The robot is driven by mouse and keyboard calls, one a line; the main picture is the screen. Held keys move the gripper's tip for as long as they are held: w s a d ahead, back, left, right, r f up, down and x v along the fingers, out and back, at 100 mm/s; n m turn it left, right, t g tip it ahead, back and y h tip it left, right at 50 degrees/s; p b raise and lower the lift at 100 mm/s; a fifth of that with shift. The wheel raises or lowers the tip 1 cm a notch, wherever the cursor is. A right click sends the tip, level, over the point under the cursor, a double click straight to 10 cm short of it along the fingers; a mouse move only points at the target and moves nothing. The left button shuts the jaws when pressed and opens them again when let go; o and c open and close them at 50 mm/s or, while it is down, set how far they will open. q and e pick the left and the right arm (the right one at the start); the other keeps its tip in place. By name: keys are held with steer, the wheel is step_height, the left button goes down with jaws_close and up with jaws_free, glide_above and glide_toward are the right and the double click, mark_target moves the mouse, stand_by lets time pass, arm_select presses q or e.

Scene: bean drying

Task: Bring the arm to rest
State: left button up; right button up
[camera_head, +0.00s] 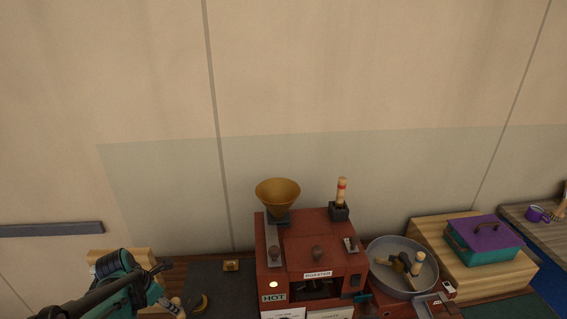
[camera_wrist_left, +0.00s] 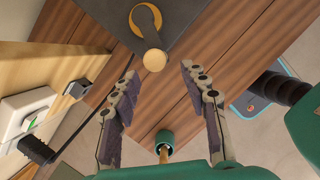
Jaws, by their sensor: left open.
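My left gripper (camera_head: 168,287) is at the lower left of the head view, beside the dark mat (camera_head: 215,278) at the left of the red roaster (camera_head: 312,245). In the left wrist view my left gripper (camera_wrist_left: 159,76) has its two fingers spread wide with nothing between the fingertips. Beyond them a scoop-like tool (camera_wrist_left: 151,38) with a pale round handle end lies over a yellow ring on the dark mat (camera_wrist_left: 188,18). My right gripper is not in view.
A brass funnel (camera_head: 278,192) and a red-banded stick (camera_head: 342,190) stand on the roaster. A round grey pan (camera_head: 388,283) with tools is to its right, then a teal box with a purple lid (camera_head: 486,236). A wall socket (camera_wrist_left: 22,118) is at the left wrist view's left.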

arm_select(q)
steer(key=s+d+r+m+t+y+b, duration=0.1)
steer(key=s+d+m, duration=0.5)
steer(key=m, duration=0.8)
steer(key=s+d+r+m+t+b, duration=0.1)
steer(key=s+d+m+t+b, duration=0.2)
steer(key=m, duration=1.2)
steer(key=s+d+b, duration=0.3)
steer(key=s, duration=0.3)
steer(key=shift+s+r+y, duration=0.15)
steer(key=shift+r+y, duration=0.1)
steer(key=shift+y, duration=0.15)
